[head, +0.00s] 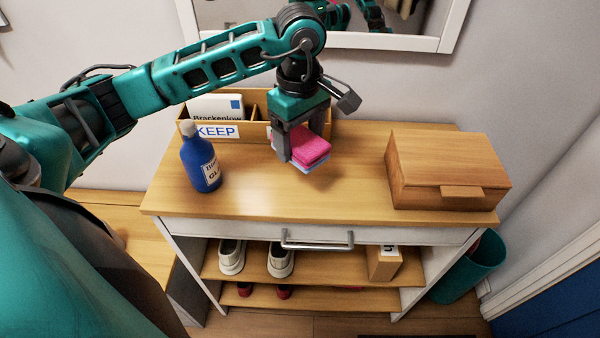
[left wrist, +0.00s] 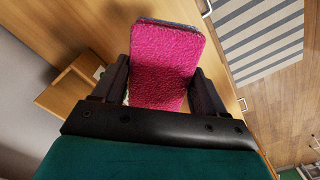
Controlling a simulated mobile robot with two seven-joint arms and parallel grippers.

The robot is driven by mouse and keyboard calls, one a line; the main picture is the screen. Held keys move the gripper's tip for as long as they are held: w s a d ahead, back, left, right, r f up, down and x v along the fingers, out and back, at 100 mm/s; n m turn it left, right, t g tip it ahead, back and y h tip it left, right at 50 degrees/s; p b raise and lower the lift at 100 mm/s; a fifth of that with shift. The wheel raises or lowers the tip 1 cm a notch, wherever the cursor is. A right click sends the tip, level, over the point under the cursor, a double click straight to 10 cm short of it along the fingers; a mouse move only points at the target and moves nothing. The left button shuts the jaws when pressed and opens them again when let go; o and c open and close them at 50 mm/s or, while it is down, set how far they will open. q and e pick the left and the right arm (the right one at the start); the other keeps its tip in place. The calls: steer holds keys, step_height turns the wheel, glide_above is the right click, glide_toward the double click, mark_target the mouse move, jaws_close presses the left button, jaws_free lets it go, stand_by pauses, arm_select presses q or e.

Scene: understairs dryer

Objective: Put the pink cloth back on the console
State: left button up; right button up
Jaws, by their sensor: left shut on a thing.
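The pink cloth (head: 308,146) is a folded, fluffy pad with a pale blue layer under it. My left gripper (head: 300,150) is shut on it, over the middle of the wooden console top (head: 345,185). In the left wrist view the cloth (left wrist: 165,65) sits between the two dark fingers of the gripper (left wrist: 160,90). I cannot tell whether the cloth's underside touches the console top. My right gripper is not in view.
A blue bottle (head: 201,160) stands at the left of the top, before a wooden organiser (head: 259,104) labelled KEEP. A closed wooden box (head: 445,165) stands at the right. The front middle is clear. Shoes (head: 281,258) sit on the shelf below.

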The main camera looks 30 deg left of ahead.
mark_target(300, 185)
arm_select(q)
step_height(300, 185, down, 10)
steer(key=shift+r, duration=0.1)
steer(key=o, duration=0.9)
steer(key=shift+o, duration=0.2)
step_height(300, 185, up, 12)
steer(key=shift+r, duration=0.1)
stand_by(0.6)
